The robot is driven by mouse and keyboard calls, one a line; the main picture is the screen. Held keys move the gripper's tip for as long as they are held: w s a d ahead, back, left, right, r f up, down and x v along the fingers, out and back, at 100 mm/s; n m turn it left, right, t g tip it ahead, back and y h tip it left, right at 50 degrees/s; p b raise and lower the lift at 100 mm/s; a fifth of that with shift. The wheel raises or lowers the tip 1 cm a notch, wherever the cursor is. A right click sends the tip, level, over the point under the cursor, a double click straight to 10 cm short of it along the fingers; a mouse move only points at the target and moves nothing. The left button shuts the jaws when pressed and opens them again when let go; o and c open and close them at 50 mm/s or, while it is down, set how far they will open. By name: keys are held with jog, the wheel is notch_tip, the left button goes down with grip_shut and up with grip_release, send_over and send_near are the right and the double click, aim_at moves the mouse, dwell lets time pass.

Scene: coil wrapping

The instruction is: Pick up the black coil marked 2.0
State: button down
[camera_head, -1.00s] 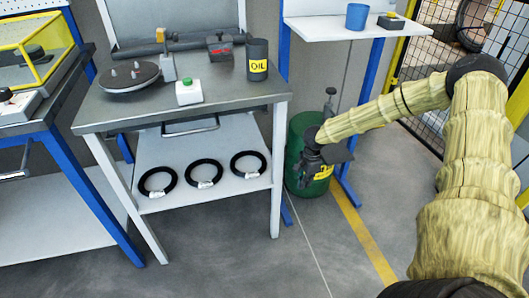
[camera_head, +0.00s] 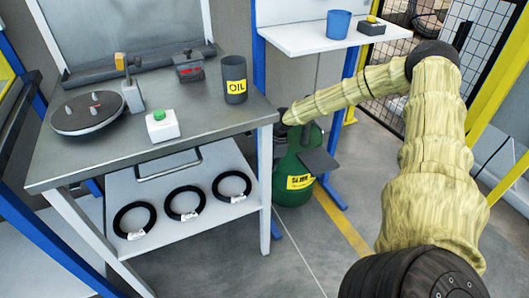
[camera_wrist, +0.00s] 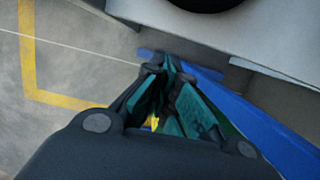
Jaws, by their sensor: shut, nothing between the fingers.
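Three black coils, each with a small white tag, lie in a row on the white lower shelf: a left coil (camera_head: 117,224), a middle coil (camera_head: 169,205) and a right coil (camera_head: 216,187). The tags are too small to read, so I cannot tell which is marked 2.0. My gripper (camera_wrist: 166,66) is shut and empty in the wrist view. In the head view the end of my arm is right of the shelf, in front of the green drum (camera_head: 290,185). Part of one black coil (camera_wrist: 205,5) shows at the wrist view's top edge.
A table leg stands between my gripper and the coils. Floor in front is clear.

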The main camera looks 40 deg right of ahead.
aim_at(248, 182)
jog(key=a, duration=0.3)
jog(key=w+a, duration=0.1)
jog(key=a, duration=0.2)
jog(key=w+a, duration=0.1)
jog(key=a, duration=0.2)
jog(key=shift+w+a+b, duration=0.15)
jog(key=shift+a+b, duration=0.1)
jog(key=shift+b, duration=0.15)
jog(key=shift+f, duration=0.55)
jog(key=shift+d+f, duration=0.1)
jog(key=shift+f, duration=0.1)
jog(key=shift+s, duration=0.2)
jog(key=s+d+p, duration=0.1)
jog(key=d, duration=0.7)
jog(key=shift+s, duration=0.4)
jog(key=shift+d, duration=0.1)
